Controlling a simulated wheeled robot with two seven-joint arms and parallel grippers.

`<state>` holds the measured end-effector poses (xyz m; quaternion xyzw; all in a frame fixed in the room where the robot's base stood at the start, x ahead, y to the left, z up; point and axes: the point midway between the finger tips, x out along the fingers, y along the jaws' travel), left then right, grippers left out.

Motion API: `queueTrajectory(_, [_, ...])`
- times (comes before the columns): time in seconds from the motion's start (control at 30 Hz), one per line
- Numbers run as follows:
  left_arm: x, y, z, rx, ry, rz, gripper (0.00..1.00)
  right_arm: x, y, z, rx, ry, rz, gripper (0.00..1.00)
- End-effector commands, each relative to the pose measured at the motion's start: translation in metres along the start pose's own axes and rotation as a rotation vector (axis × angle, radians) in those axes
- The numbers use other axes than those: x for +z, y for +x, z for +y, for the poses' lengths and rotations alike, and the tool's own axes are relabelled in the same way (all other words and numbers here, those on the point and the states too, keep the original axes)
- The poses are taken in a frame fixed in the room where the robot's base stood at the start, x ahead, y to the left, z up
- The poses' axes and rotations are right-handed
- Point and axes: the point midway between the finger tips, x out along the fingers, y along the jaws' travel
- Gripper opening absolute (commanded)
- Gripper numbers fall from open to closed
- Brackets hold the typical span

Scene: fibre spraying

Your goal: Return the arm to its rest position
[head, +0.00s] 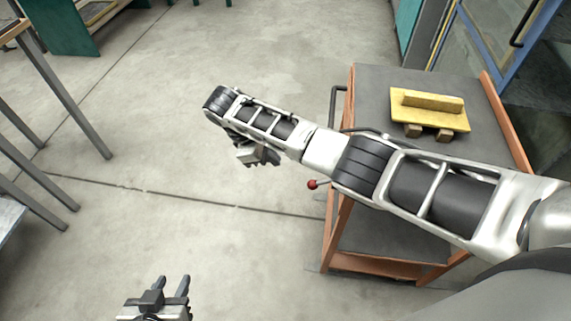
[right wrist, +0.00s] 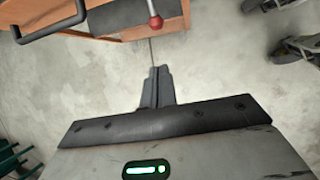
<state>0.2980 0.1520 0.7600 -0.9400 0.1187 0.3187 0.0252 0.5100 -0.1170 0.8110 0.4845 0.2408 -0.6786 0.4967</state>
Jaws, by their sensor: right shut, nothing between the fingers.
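My right arm (head: 420,190) comes in from the right and stretches across the cart toward the middle of the head view. Its gripper (head: 268,158) hangs at the arm's far end over bare floor, left of the cart. In the right wrist view the right gripper's fingers (right wrist: 156,85) are together, with nothing held between them. My left gripper (head: 172,281) is at the bottom left of the head view, over the floor. Its two fingers stand apart with nothing between them.
An orange cart (head: 340,250) with a grey top stands under the right arm. A yellow block-like piece (head: 430,108) lies on it. A lever with a red knob (head: 312,184) sticks out at the cart's left side. Grey table legs (head: 65,95) stand at the left. The middle floor is clear.

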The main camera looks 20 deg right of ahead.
Motion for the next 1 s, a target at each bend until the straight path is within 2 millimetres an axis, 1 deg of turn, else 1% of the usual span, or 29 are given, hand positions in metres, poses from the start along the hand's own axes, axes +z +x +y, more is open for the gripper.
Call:
queueTrajectory(0.07, [-0.002, 0.001, 0.0, 0.0, -0.001, 0.004, 0.36, -0.002, -0.008, 0.0, 0.001, 0.0, 0.002, 0.0])
queueTrajectory(0.2, [-0.003, 0.0, 0.0, 0.0, -0.002, 0.005, 0.36, -0.002, -0.012, 0.0, 0.0, 0.0, 0.0, 0.0])
queueTrajectory(0.67, [-0.002, -0.002, 0.001, 0.001, -0.004, 0.002, 0.36, -0.002, -0.012, 0.0, 0.001, 0.0, 0.0, 0.0])
queueTrajectory(0.73, [-0.001, -0.002, 0.001, 0.001, -0.004, 0.001, 0.36, -0.003, -0.011, -0.002, -0.002, 0.0, 0.005, 0.0])
queueTrajectory(0.77, [-0.001, -0.002, 0.001, 0.001, -0.004, 0.001, 0.36, -0.005, -0.01, -0.005, -0.006, 0.0, 0.012, 0.0])
queueTrajectory(0.87, [-0.001, -0.002, 0.001, 0.001, -0.004, 0.001, 0.36, -0.015, 0.0, -0.029, -0.035, 0.005, 0.071, 0.0])
queueTrajectory(0.97, [-0.001, -0.002, 0.001, 0.001, -0.004, 0.001, 0.36, -0.026, 0.013, -0.07, -0.09, 0.042, 0.182, 0.0])
queueTrajectory(1.0, [0.0, -0.002, 0.001, 0.001, -0.004, 0.0, 0.36, -0.028, 0.017, -0.088, -0.118, 0.073, 0.235, 0.0])
